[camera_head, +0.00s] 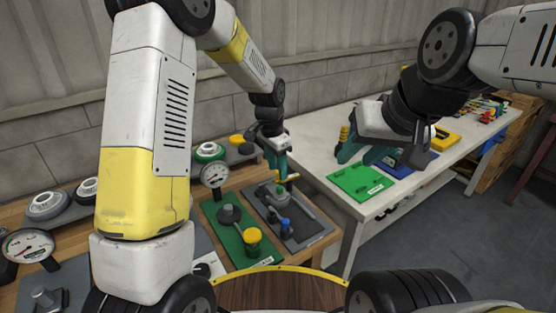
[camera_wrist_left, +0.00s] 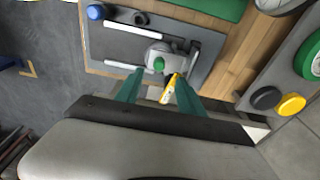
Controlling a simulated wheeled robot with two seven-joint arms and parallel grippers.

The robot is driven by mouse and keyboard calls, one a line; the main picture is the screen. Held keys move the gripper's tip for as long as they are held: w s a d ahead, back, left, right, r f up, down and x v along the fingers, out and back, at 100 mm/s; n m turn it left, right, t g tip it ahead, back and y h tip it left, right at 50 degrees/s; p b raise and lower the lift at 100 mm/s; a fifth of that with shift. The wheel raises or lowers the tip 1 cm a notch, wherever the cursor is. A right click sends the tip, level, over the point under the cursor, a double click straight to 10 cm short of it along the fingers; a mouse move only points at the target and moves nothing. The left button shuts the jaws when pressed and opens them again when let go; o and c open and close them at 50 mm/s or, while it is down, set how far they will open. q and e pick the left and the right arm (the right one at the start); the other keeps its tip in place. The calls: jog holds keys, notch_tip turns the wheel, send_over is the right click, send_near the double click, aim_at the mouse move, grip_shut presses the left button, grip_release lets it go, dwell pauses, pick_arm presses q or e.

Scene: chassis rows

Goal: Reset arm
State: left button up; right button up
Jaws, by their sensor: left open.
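My left gripper (camera_head: 281,172) is open, low over the grey plate (camera_head: 310,239) on the wooden bench. In the left wrist view its two teal fingers (camera_wrist_left: 158,92) stand apart. A grey round fitting with a green knob (camera_wrist_left: 159,64) lies just beyond the fingertips. A small yellow piece (camera_wrist_left: 171,88) shows between the fingers; I cannot tell whether it touches them. My right gripper (camera_head: 362,153) hangs over the white table, by a green plate; its wrist partly hides its fingers, and I see nothing held.
A green plate (camera_head: 215,213) with a dark knob and yellow cap (camera_head: 252,235) lies beside the grey plate. A dial gauge (camera_head: 214,175) stands behind. The white table (camera_head: 325,165) carries green (camera_head: 358,182) and blue plates (camera_head: 405,168). Grey floor lies at the right.

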pick_arm(q)
jog(key=shift+r, duration=0.1)
jog(key=s+a+r+n+t, duration=0.2)
jog(key=s+a+r+n, duration=0.25)
jog(key=s+r, duration=0.4)
jog(key=s+a+r+n+t, duration=0.25)
jog(key=s+a+r, duration=0.4)
jog(key=r, duration=0.35)
jog(key=s+a+r+n+h, duration=0.1)
jog(key=s+a+r+n, duration=0.1)
jog(key=s, duration=0.7)
jog(key=shift+s+a+n+t, duration=0.2)
jog(key=shift+s+n+t, duration=0.25)
jog(key=shift+n, duration=0.35)
